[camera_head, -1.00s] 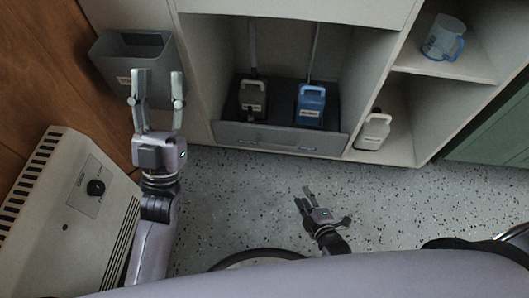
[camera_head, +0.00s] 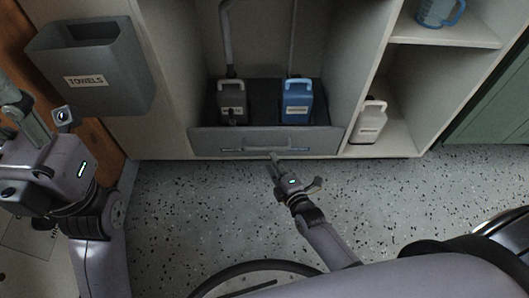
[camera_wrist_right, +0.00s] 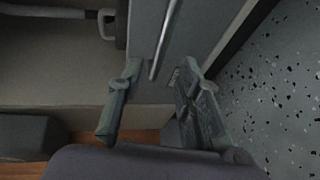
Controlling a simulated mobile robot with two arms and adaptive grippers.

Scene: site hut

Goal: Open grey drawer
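The grey drawer (camera_head: 220,141) is low in the cabinet, its front about level with the cabinet's front edge. Its bar handle (camera_head: 285,145) runs across the front. A dark jug (camera_head: 231,103) and a blue jug (camera_head: 297,104) stand behind the front. My right gripper (camera_head: 275,160) is just in front of the handle. In the right wrist view the fingers (camera_wrist_right: 155,88) are apart, with the handle bar (camera_wrist_right: 163,40) ahead between them; contact does not show. My left gripper (camera_head: 40,110) is at the left edge, fingers apart, partly cut off, away from the drawer.
A grey towel bin (camera_head: 130,70) hangs left of the cabinet, near my left gripper. A white jug (camera_head: 369,122) stands in the right compartment, with a blue mug (camera_head: 437,12) on the shelf above. The speckled floor (camera_head: 400,195) before the cabinet is clear.

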